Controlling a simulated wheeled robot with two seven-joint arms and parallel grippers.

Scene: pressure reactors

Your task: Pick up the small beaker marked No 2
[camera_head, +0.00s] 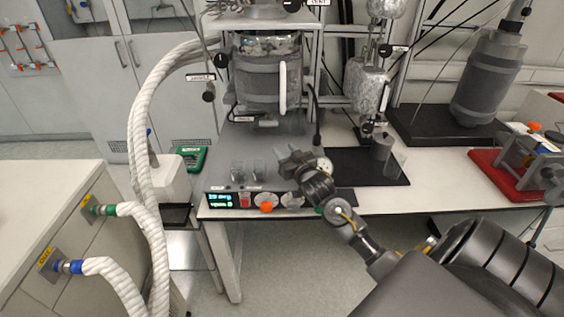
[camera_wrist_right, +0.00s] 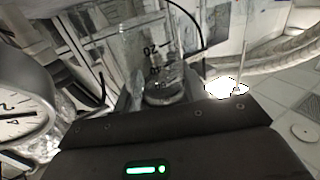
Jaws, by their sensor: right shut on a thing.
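My right gripper (camera_head: 286,160) reaches in from the lower right of the head view, over the front of the grey reactor base. It is shut on a clear glass beaker (camera_wrist_right: 150,45), which fills the upper middle of the right wrist view. Dark markings that look like "02" show on its glass. In the head view the held beaker is hard to make out against the gripper and the grey base. Two other small clear beakers stand on the base left of my gripper, the left one (camera_head: 237,171) and the right one (camera_head: 259,168). My left gripper is not in view.
The reactor vessel (camera_head: 268,80) stands behind my gripper, with a control panel (camera_head: 222,201) at the base's front. A round gauge (camera_wrist_right: 20,112) is close at the left of the wrist view.

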